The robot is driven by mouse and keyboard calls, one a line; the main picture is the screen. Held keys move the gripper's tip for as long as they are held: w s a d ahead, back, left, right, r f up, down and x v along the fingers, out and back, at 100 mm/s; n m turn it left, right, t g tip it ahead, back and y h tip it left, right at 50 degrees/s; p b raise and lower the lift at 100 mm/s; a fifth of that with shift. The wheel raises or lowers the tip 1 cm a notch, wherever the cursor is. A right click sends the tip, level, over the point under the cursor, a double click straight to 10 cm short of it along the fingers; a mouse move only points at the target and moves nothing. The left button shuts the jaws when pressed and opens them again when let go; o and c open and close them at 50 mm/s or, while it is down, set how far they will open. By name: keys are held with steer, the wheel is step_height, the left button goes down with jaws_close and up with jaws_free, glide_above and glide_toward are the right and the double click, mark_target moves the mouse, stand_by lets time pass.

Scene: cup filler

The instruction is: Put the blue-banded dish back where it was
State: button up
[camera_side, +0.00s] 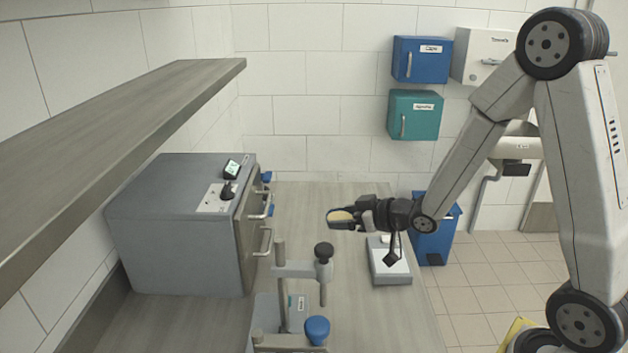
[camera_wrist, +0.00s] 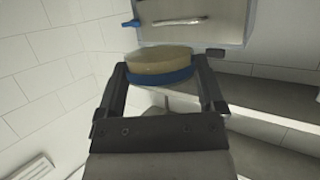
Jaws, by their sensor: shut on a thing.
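The blue-banded dish shows in the wrist view (camera_wrist: 160,66) as a shallow round dish with a tan top and a blue band around its lower side. It sits between the two dark fingers of my gripper (camera_wrist: 162,72), which is shut on it. In the side view, the tan face of the dish (camera_side: 341,215) shows at the tip of my gripper (camera_side: 342,219). My gripper holds it in the air above the bench, left of and above a small white-topped device. The blue band is hard to make out in the side view.
A grey cabinet (camera_side: 168,240) with door handles stands at left under a shelf (camera_side: 120,140). A stand with a black knob (camera_side: 324,251) rises in front. The white-topped device (camera_side: 389,262) and a blue bin (camera_side: 436,243) are at right. Bare bench (camera_side: 310,205) lies behind the stand.

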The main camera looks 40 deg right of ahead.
steer(key=s+d+f+n+g+y, duration=0.1)
steer(key=s+d+n+y, duration=0.3)
steer(key=s, duration=0.5)
steer(key=s+d+f+n+g+y, duration=0.2)
steer(key=s+d+n+g+y, duration=0.2)
steer(key=s, duration=0.5)
steer(key=shift+s+d+n, duration=0.25)
steer(key=shift+d+n, duration=0.15)
steer(key=shift+d, duration=0.5)
steer(key=shift+f, duration=0.1)
steer(key=w+d+f, duration=0.1)
steer(key=w+f, duration=0.1)
steer(key=w, duration=0.1)
steer(key=w+d+f, duration=0.1)
steer(key=w+f, duration=0.2)
steer(key=w, duration=0.1)
steer(key=w+d+f, duration=0.2)
steer(key=w, duration=0.2)
steer(key=shift+w+f, duration=0.15)
steer(key=shift+f, duration=0.1)
steer(key=shift+w+d+f, duration=0.25)
steer(key=shift+w+f, duration=0.2)
steer(key=shift+f, duration=0.15)
